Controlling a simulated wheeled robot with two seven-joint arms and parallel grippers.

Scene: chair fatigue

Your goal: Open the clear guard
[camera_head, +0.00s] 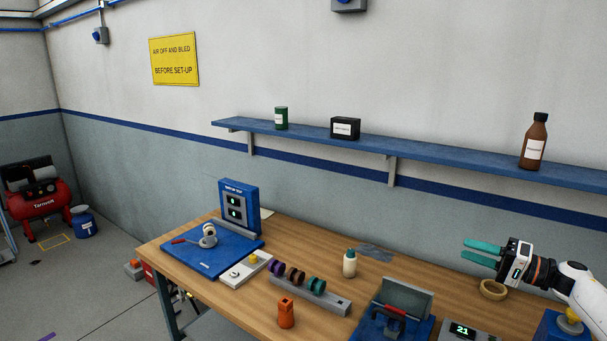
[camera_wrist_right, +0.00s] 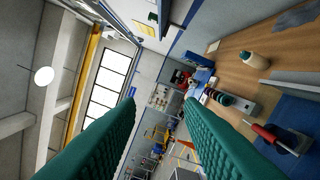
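A blue fixture (camera_head: 366,328) stands at the front edge of the bench, with a red-handled part (camera_head: 389,308) on it. A grey panel (camera_head: 408,297) rises at its back; it may be the clear guard, but I cannot tell for sure. The red handle (camera_wrist_right: 272,136) and blue base (camera_wrist_right: 300,115) also show at the right of the wrist view. My right gripper (camera_head: 468,250) is to the right of the fixture, above the bench. Its teal fingers are apart with nothing between them, as the right wrist view (camera_wrist_right: 160,108) also shows. My left gripper is out of view.
A display unit reading 21 (camera_head: 463,330) stands right of the fixture. A tape roll (camera_head: 493,290) lies under my right gripper. A white bottle (camera_head: 349,264), an orange block (camera_head: 286,313) and a grey rack (camera_head: 325,300) stand to the left. A blue shelf (camera_head: 440,163) runs above.

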